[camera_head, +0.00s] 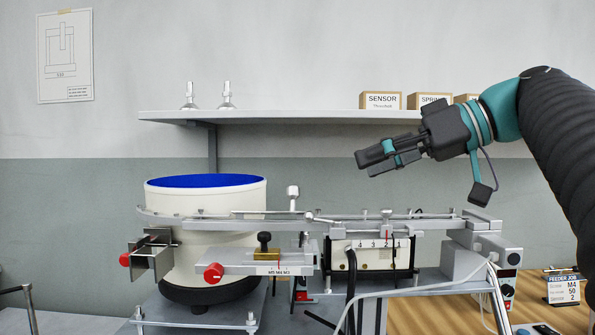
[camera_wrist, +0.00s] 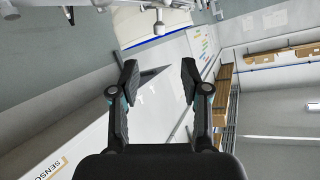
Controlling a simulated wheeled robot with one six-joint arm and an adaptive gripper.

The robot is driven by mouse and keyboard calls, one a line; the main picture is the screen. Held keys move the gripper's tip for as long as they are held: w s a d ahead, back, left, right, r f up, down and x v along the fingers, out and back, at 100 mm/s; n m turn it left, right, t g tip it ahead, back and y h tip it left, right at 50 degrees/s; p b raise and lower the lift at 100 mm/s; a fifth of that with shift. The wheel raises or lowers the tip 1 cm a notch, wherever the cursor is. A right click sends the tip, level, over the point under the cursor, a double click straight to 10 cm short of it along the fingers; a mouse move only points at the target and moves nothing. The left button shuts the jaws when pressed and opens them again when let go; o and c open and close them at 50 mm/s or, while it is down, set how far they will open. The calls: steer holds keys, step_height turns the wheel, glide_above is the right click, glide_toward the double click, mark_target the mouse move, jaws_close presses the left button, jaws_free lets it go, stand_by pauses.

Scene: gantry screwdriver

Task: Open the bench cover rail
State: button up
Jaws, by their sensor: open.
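A long thin metal rail (camera_head: 415,215) lies along the top of the feeder track on the bench, level in the head view. I take it to be the bench cover rail; I cannot tell for sure which bar is the cover. A small upright post with a pale knob (camera_head: 293,192) stands near its left part. My gripper (camera_head: 368,160) is in the air above the right half of the track, pointing left, well apart from the rail. In the wrist view my gripper (camera_wrist: 159,75) has its two fingers spread with nothing between them. The rail is not clearly seen there.
A white bowl feeder (camera_head: 205,225) with a blue inside stands at the left. A red-knobbed block (camera_head: 240,262) sits in front of the track. A wall shelf (camera_head: 280,117) holds labelled boxes (camera_head: 381,101) behind my gripper. A black cable hangs in front of the track.

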steer(key=x, duration=1.3)
steer(key=shift+w+a+r, duration=0.1)
steer(key=shift+w+r, duration=0.1)
jaws_close()
